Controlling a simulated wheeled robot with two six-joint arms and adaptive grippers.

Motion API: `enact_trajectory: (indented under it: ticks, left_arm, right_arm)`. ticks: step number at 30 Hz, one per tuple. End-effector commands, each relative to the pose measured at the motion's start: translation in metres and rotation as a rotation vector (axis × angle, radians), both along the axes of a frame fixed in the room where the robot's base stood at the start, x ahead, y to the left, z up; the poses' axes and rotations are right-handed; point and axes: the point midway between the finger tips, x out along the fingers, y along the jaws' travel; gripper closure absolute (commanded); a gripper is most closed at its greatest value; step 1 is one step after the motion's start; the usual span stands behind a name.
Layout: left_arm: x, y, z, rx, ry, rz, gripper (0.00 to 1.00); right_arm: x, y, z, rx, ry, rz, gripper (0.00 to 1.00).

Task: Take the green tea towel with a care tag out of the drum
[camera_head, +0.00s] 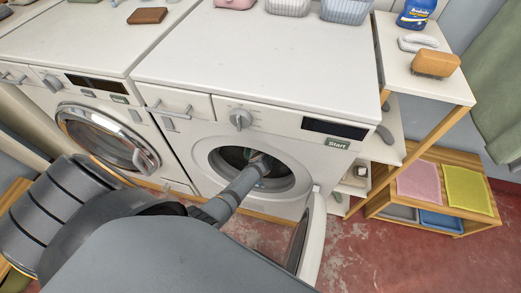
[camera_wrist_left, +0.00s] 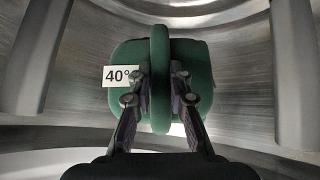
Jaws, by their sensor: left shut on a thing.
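The green tea towel (camera_wrist_left: 190,60) lies inside the metal drum (camera_wrist_left: 236,80) in the left wrist view. Its white care tag (camera_wrist_left: 120,76), marked 40°, shows at its left side. My left gripper (camera_wrist_left: 160,92) is shut on an upright fold in the middle of the towel. In the head view my left gripper (camera_head: 262,163) reaches through the round opening of the right-hand washing machine (camera_head: 270,125). The towel is hardly distinguishable in that view. The machine's door (camera_head: 314,240) stands open on the right of the opening. My right gripper is not in view.
A second machine with a closed round door (camera_head: 103,138) stands to the left. A shelf (camera_head: 425,75) with a brush (camera_head: 436,64) and a blue bottle (camera_head: 416,12) stands to the right. A low wooden rack (camera_head: 450,220) holds pink and yellow cloths. Drum ribs (camera_wrist_left: 40,60) flank the towel.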

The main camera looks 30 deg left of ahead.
Motion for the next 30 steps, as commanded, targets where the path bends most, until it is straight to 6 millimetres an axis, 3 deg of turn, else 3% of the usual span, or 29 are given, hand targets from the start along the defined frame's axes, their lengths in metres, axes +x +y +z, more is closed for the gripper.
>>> enact_trajectory:
  ticks: [11, 30]
  left_arm:
    - [-0.001, 0.000, 0.002, 0.001, 0.000, -0.001, 1.00]
    - [-0.051, -0.014, 0.003, 0.000, 0.001, -0.001, 1.00]
  right_arm:
    - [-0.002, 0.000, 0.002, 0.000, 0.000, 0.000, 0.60]
    - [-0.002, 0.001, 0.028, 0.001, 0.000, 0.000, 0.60]
